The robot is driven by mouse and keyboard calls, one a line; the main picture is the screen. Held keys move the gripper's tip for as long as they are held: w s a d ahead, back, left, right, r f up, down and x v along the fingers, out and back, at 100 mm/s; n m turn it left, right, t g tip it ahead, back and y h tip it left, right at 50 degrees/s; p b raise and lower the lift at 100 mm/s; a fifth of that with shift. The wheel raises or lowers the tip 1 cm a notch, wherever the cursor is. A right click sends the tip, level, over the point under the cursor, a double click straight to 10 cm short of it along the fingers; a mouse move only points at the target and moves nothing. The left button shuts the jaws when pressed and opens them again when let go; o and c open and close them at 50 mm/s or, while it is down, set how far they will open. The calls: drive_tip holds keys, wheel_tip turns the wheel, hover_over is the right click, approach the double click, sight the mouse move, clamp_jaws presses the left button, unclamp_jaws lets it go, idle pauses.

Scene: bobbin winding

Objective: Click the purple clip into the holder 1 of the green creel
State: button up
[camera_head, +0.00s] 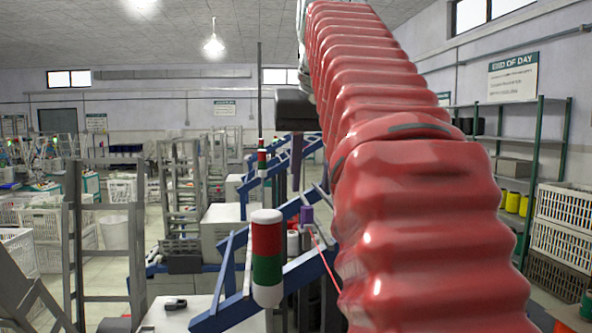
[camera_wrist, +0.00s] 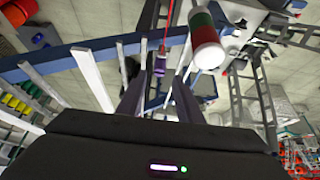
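A small purple piece, which looks like the purple clip (camera_head: 306,214), is at the blue-framed machine just right of the red and green lamp. A red thread runs from it down to the right. My gripper (camera_head: 297,178) hangs above it in the head view, fingers pointing down. In the wrist view the purple clip (camera_wrist: 159,66) shows between and beyond the two dark fingers of my gripper (camera_wrist: 159,90). The fingers look apart, with a gap on both sides of the clip. I cannot make out the green creel or its holder 1.
A red and green signal lamp (camera_head: 267,258) stands close in front on the blue frame (camera_head: 222,314). A grey ladder-like frame (camera_head: 105,240) stands at left. A green shelf (camera_head: 540,150) and white crates (camera_head: 565,218) are at right. My red arm sleeve blocks much of the right.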

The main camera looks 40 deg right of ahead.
sight(308, 208)
drive_tip(key=shift+x, duration=3.8)
drive_tip(key=shift+a, duration=0.1)
drive_tip(key=shift+c, duration=0.2)
clamp_jaws()
drive_tip(key=shift+r, duration=2.25)
